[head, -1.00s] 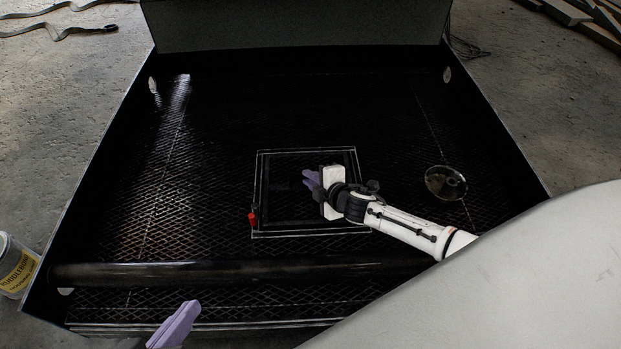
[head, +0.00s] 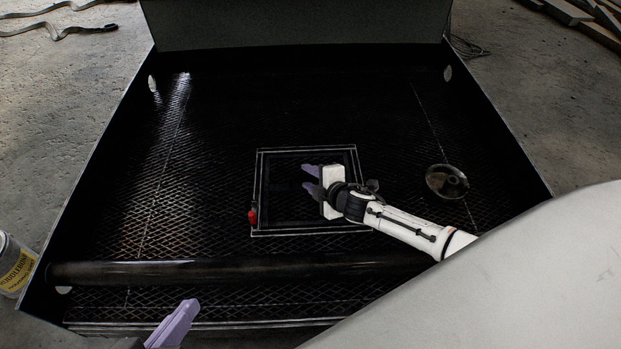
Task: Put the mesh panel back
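A square frame with pale edges (head: 256,185) is set in the dark mesh floor. Inside it is a dark square area; I cannot tell whether this is the mesh panel lying in place or an open hole. A small red piece (head: 252,217) sits at the frame's left edge. My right gripper (head: 307,179) is over the right half of the square, its lavender fingers apart with nothing visible between them. My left gripper (head: 174,325) shows only partly at the bottom edge, so its opening is hidden.
A dark bar (head: 230,270) crosses the front of the enclosure. A round glassy dish (head: 447,182) lies on the mesh at the right. A yellow-labelled can (head: 14,266) stands outside at left. A large pale surface covers the lower right.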

